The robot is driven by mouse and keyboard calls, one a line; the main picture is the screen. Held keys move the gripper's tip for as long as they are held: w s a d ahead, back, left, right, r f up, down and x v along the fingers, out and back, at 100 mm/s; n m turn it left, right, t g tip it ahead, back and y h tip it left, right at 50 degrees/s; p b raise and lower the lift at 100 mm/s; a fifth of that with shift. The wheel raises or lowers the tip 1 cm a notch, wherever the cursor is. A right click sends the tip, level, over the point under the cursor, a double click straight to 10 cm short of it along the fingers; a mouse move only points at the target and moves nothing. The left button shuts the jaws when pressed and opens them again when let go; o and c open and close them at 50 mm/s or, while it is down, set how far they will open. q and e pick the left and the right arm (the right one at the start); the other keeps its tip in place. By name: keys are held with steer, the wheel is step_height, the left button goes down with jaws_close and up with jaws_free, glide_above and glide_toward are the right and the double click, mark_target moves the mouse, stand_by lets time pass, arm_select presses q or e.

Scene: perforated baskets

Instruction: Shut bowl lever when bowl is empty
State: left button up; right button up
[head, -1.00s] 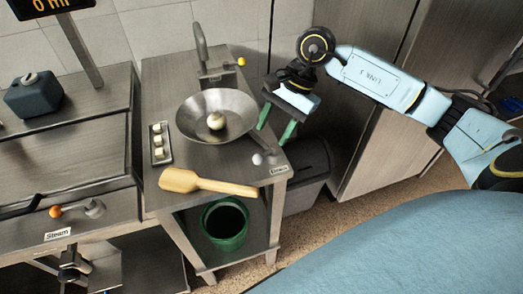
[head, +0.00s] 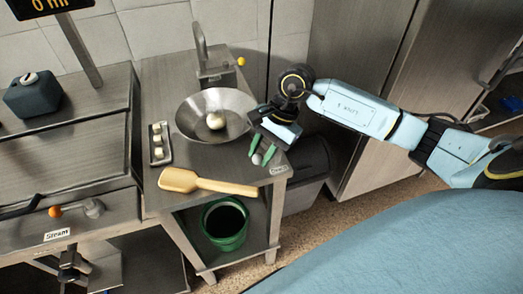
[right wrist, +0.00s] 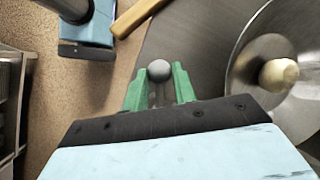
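The metal bowl (head: 183,113) sits on the steel stand with a pale round ball (head: 215,121) inside; both show in the right wrist view, the bowl (right wrist: 243,75) at right and the ball (right wrist: 278,73) in it. The bowl lever's grey knob (head: 257,159) is at the stand's front right corner by a small label. My right gripper (head: 262,152) is open, its green fingers on either side of the knob; in the right wrist view the knob (right wrist: 159,70) shows between the fingertips. I cannot tell if they touch it.
A wooden paddle (head: 205,184) lies at the stand's front edge. A small tray (head: 168,155) of white cubes is left of the bowl. A green bucket (head: 225,226) stands on the lower shelf. An orange knob (head: 55,211) is on the steam unit. A grey bin (head: 303,178) stands at right.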

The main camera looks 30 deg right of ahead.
steer(key=c, duration=0.4)
steer(key=shift+w+f+m+t+b, duration=0.1)
steer(key=shift+w+m+t+b, duration=0.5)
steer(key=shift+m, duration=0.4)
steer(key=shift+w+m+b, duration=0.1)
steer(key=shift+m+b, duration=0.3)
steer(key=shift+m, duration=0.4)
steer(key=shift+w+m+t+h, duration=0.2)
steer(key=shift+m+t+h, duration=0.1)
steer(key=shift+m+t, duration=0.15)
arm_select(q)
steer(key=shift+s+a+f, duration=0.1)
steer(key=shift+a+f, duration=1)
steer(key=shift+a, duration=0.15)
steer(key=shift+d, duration=0.15)
steer(key=shift+d, duration=0.15)
arm_select(e)
steer(key=o, duration=1)
steer(key=shift+c, duration=0.2)
